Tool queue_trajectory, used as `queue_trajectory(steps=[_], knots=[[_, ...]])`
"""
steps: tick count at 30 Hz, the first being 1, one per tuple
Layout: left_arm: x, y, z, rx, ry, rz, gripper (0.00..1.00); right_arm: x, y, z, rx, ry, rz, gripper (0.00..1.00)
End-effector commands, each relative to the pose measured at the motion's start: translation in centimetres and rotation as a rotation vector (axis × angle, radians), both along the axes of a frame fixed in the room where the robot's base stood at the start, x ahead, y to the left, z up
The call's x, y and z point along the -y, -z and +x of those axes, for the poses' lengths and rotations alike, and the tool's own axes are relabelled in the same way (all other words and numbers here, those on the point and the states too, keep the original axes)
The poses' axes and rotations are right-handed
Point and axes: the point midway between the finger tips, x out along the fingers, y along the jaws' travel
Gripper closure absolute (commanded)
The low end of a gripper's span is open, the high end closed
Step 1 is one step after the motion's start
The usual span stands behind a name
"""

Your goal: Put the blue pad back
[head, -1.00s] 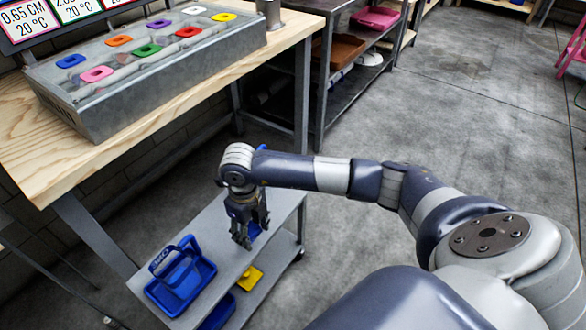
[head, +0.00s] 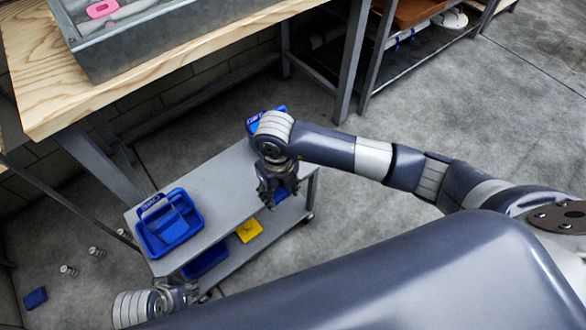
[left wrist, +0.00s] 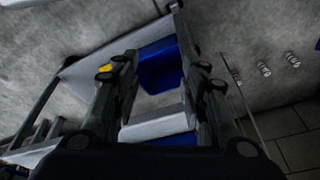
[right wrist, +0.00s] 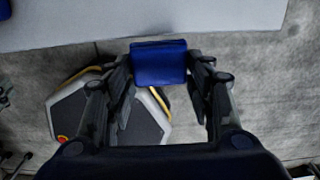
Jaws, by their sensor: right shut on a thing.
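My right gripper (head: 275,200) is shut on the blue pad (right wrist: 158,63), which sits between its fingertips in the right wrist view. In the head view the pad is mostly hidden by the fingers, at the right end of the grey cart (head: 218,167). My left gripper (head: 190,293) is low at the cart's near left corner, partly hidden by my body. In the left wrist view its fingers (left wrist: 155,75) are apart, with nothing held between them. A grey metal box (head: 125,50) on the wooden bench holds a pink pad (head: 102,8).
A blue caddy (head: 168,222) stands on the cart's top. A yellow item (head: 249,230) shows on the lower shelf. Another blue thing (head: 35,298) and small metal cylinders (head: 97,252) lie on the floor. The wooden bench (head: 40,80) overhangs at the left.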

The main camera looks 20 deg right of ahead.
Motion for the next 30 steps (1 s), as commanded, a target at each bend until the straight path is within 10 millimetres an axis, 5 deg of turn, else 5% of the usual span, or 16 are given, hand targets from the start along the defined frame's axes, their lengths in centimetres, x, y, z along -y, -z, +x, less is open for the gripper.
queue_trajectory(steps=[10,17,22,30], knots=[[-0.1,-3.5,-0.4,0.019,-0.002,-0.001,0.6,4.4,0.8,6.1,0.0,0.002,0.002,0.73],[-0.2,-4.7,-0.6,0.025,-0.003,-0.001,0.6,5.7,1.0,7.9,0.001,0.002,0.001,0.73],[-0.3,-6.8,-1.3,0.037,-0.004,-0.002,0.6,5.6,3.7,7.6,-0.003,0.0,0.002,0.73],[-0.4,-7.9,-1.6,0.041,-0.006,-0.002,0.6,5.6,4.4,7.7,0.001,-0.002,0.001,0.73]])
